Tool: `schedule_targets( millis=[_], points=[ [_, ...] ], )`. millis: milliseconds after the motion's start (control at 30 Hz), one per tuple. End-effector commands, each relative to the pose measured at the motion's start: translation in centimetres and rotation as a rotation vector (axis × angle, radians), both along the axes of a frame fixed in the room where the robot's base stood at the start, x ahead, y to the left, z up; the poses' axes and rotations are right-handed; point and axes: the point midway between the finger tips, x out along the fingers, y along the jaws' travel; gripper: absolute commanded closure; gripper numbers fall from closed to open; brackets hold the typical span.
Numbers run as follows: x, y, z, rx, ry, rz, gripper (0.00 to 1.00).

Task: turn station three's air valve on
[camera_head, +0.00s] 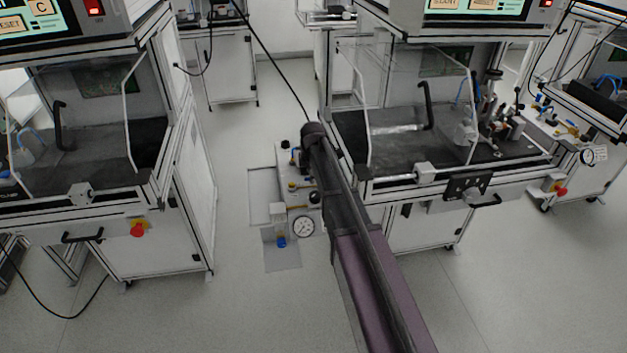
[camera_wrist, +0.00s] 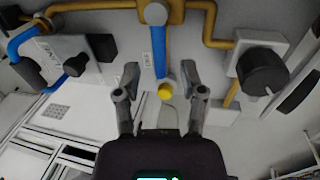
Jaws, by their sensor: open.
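In the wrist view, a lever valve has a blue handle (camera_wrist: 159,52) running down the picture from a round pale hub (camera_wrist: 155,13) on a brass pipe. A yellow tip (camera_wrist: 165,91) shows at or beyond the lever's lower end. My gripper (camera_wrist: 161,76) is open, with one finger on each side of the lever's lower part. Gaps show between the fingers and the lever; I cannot tell the depth between them. In the head view, a pale valve panel (camera_head: 293,187) stands between two stations. My arm covers part of it, and my gripper is hidden there.
Brass pipe (camera_wrist: 217,44) runs across the wrist view. A black knob (camera_wrist: 263,71) is at right; a blue hose (camera_wrist: 22,43) is at left. In the head view, a gauge (camera_head: 303,226) sits low on the panel. The right station (camera_head: 420,215) stands close beside my arm.

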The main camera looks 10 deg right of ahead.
Motion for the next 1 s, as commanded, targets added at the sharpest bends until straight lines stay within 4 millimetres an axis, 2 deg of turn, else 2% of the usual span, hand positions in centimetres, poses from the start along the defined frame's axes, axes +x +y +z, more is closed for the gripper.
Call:
schedule_targets(
  millis=[167,567,733,767,900,933,1000],
  points=[
    [0.2,0.0,-0.8,0.0,0.0,0.0,0.48],
    [0.2,0.1,-0.9,0.0,0.0,0.001,0.48],
    [0.2,0.1,-0.9,0.0,0.0,0.001,0.95],
    [0.2,0.1,-0.9,0.0,0.0,0.001,1.0],
    [0.2,0.1,-0.9,0.0,0.0,0.001,1.0],
    [0.2,-1.2,-0.9,0.001,0.0,-0.004,1.0],
    [0.2,-0.6,-0.9,-0.003,0.001,-0.003,1.0]
  ],
)
